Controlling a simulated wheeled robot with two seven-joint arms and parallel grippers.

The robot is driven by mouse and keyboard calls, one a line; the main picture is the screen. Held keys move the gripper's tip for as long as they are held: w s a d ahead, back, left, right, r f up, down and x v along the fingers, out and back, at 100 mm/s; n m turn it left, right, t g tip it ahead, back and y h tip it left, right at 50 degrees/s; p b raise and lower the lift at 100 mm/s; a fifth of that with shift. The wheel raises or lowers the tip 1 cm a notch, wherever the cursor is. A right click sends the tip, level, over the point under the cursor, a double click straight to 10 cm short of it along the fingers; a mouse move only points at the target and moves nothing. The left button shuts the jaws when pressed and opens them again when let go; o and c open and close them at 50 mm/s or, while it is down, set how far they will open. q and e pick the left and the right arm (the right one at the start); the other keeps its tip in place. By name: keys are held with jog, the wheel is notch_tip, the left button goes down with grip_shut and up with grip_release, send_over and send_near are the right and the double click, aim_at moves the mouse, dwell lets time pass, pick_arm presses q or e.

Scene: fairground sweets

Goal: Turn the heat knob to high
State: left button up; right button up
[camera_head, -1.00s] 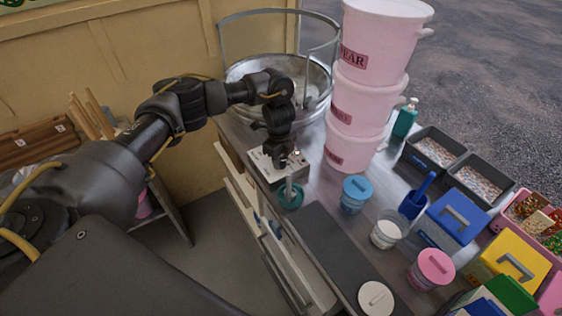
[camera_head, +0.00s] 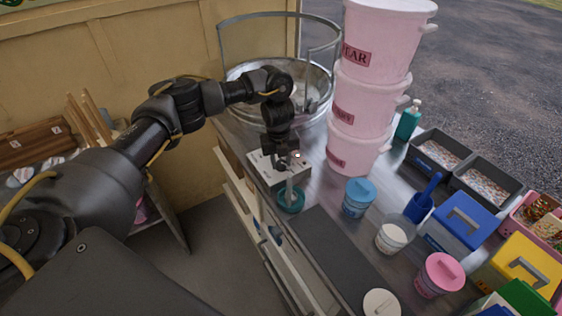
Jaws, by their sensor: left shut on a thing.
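A pale control box (camera_head: 262,170) stands on the metal counter in front of the candy floss machine's bowl (camera_head: 316,98). My left arm comes in from the left, and its gripper (camera_head: 281,166) points down at the box's top. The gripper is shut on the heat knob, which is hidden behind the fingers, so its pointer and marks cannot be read. A small lamp (camera_head: 297,156) on the box beside the gripper looks reddish. My right gripper is not in view.
A teal cup (camera_head: 291,201) with a pale stick stands just in front of the box. Pink stacked tubs (camera_head: 362,100) rise close on the right. A blue-lidded tub (camera_head: 358,197) and a dark mat (camera_head: 335,245) lie nearer. Drawers run below the counter's left edge.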

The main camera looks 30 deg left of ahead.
aim_at(279, 163)
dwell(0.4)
pick_arm(q)
jog(key=o, duration=1)
jog(key=shift+c, duration=0.2)
notch_tip(279, 163, up, 11)
jog(key=shift+s+a, duration=0.15)
jog(key=shift+a, duration=0.05)
jog(key=shift+f, duration=0.15)
